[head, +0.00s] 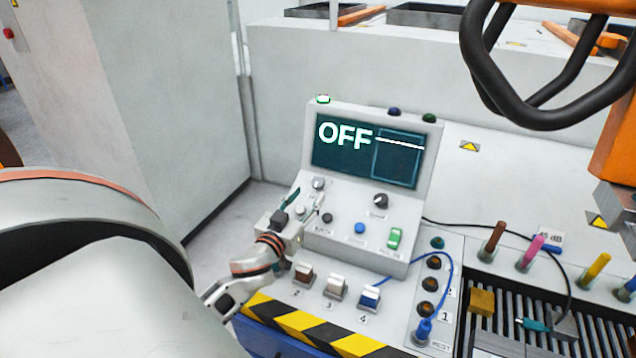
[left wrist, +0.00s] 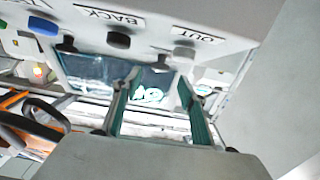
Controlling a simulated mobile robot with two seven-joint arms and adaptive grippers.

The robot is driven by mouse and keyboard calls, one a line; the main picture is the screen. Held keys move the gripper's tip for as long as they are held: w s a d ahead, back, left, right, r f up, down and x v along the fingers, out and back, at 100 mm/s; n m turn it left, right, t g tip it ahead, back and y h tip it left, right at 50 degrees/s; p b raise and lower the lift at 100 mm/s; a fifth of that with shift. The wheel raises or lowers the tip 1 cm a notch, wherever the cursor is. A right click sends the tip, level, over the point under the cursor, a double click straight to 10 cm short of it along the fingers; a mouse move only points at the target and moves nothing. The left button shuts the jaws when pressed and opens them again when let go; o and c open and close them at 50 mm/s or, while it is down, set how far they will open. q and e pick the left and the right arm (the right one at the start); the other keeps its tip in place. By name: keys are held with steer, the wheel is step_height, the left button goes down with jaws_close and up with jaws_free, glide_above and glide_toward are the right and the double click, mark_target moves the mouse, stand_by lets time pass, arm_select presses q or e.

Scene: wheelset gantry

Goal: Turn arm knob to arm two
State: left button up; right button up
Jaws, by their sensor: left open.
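The control console (head: 283,262) stands in the middle of the head view, with a dark screen (head: 366,150) reading OFF. I cannot tell by a label which is the arm knob. My left gripper (head: 302,204) is over the left end of the panel, fingers apart, near the grey knob and above a pale button. In the left wrist view its fingers (left wrist: 155,105) are spread with nothing held between them. My right gripper is not in view.
The panel's front row has a black button (head: 327,218), a blue button (head: 360,228) and a green switch (head: 395,238). Several rocker switches (head: 336,287) sit lower, with a blue cable beside them. A black hoop (head: 484,62) hangs at the upper right.

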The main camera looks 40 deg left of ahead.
mark_target(316, 185)
arm_select(q)
steer(key=shift+x, duration=3)
steer(key=c, duration=1.1)
